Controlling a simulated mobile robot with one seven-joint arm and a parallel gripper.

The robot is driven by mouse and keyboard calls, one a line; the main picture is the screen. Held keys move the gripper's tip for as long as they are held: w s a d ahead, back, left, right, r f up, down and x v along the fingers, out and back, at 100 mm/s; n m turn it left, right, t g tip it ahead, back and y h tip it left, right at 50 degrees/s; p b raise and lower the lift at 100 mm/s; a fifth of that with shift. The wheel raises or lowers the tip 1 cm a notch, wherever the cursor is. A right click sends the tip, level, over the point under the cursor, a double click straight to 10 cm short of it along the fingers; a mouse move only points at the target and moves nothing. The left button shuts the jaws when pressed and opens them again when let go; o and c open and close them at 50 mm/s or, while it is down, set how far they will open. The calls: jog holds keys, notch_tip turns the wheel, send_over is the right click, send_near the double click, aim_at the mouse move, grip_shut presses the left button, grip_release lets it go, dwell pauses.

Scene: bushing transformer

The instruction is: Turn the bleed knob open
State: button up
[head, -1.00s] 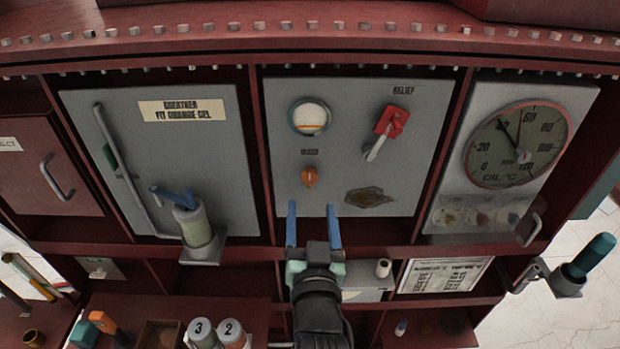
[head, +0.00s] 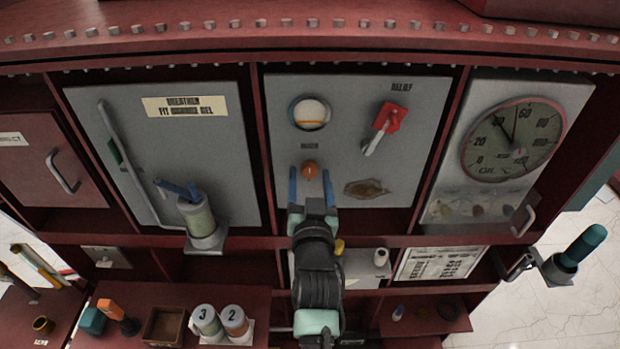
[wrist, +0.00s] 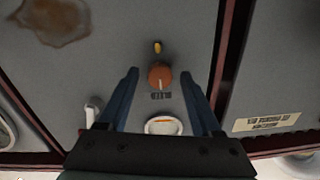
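The bleed knob (head: 310,170) is a small orange knob on the grey middle panel, below a round sight glass (head: 310,113). In the wrist view the knob (wrist: 160,76) shows a pale pointer line and sits between my finger lines, with a dark label beside it and a small yellow fitting (wrist: 157,47) near it. My gripper (head: 311,186) is open, its two blue fingers on either side of the knob in the head view. In the wrist view my gripper (wrist: 161,84) has clear gaps on both sides of the knob. Whether the fingertips reach the panel, I cannot tell.
A red relief lever (head: 388,118) with a grey handle is right of the knob. A brown stain (head: 367,189) marks the panel lower right. A dial gauge (head: 514,140) is further right. A breather cylinder (head: 197,218) stands out on the left. Shelves with loose items lie below.

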grip_shut()
jog(key=shift+f+n+b, duration=0.1)
jog(key=shift+n+b, duration=0.2)
jog(key=shift+b, duration=0.05)
jog(key=n+b, duration=0.2)
jog(key=shift+f+b, duration=0.15)
jog(key=shift+b, duration=0.25)
jog(key=n+b, duration=0.3)
jog(key=n, duration=0.2)
jog(key=shift+d, duration=0.1)
jog(key=n+b, duration=0.2)
jog(key=n, duration=0.3)
jog(key=shift+r+b, duration=0.2)
jog(key=shift+b, duration=0.2)
jog(key=shift+r+n+h+b, duration=0.1)
jog(key=shift+n+h+b, duration=0.35)
jog(key=shift+n, duration=1.85)
